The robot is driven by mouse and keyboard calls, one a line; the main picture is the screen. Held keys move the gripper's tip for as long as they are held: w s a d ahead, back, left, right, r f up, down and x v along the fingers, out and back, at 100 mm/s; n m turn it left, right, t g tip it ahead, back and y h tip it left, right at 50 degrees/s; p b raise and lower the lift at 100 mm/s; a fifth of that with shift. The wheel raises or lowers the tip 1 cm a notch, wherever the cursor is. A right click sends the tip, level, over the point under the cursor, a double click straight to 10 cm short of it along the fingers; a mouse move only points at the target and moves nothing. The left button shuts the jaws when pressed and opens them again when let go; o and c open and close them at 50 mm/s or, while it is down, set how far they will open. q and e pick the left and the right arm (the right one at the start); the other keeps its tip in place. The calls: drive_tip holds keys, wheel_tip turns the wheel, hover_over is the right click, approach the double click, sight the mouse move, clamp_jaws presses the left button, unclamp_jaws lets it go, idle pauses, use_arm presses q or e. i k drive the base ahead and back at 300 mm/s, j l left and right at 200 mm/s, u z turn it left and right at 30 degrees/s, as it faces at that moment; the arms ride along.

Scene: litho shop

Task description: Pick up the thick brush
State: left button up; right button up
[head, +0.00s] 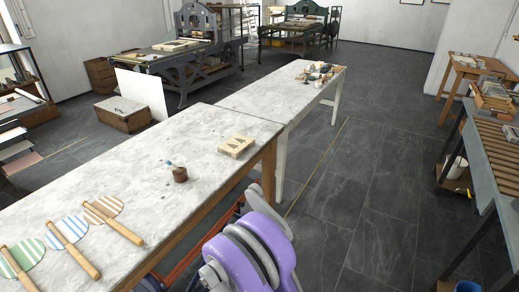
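I cannot pick out the thick brush for certain. A small brown pot (180,175) stands on the near stone-topped table (105,165), with a thin, blue-tipped thing at its upper left. At the far end of the table row, a cluster of small items (320,70) includes dark, white and orange pieces, too small to tell apart; a brush could be among them. A purple and grey part of my own arm shows at the bottom centre, beside the table's right edge. Neither gripper's fingers show in the head view.
Three striped round fans (69,230) with wooden handles lie at the table's near left. A pale wooden block with cut-outs (236,146) lies near the right edge. Dark tiled floor (365,190) is open between this table and the slatted bench (497,150) at right.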

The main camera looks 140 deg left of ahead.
sight(168, 162)
drive_tip(key=i+j+u, duration=0.4)
drive_tip(key=j+u, duration=0.15)
drive_tip(key=j, duration=0.2)
drive_tip(key=u, duration=4.45)
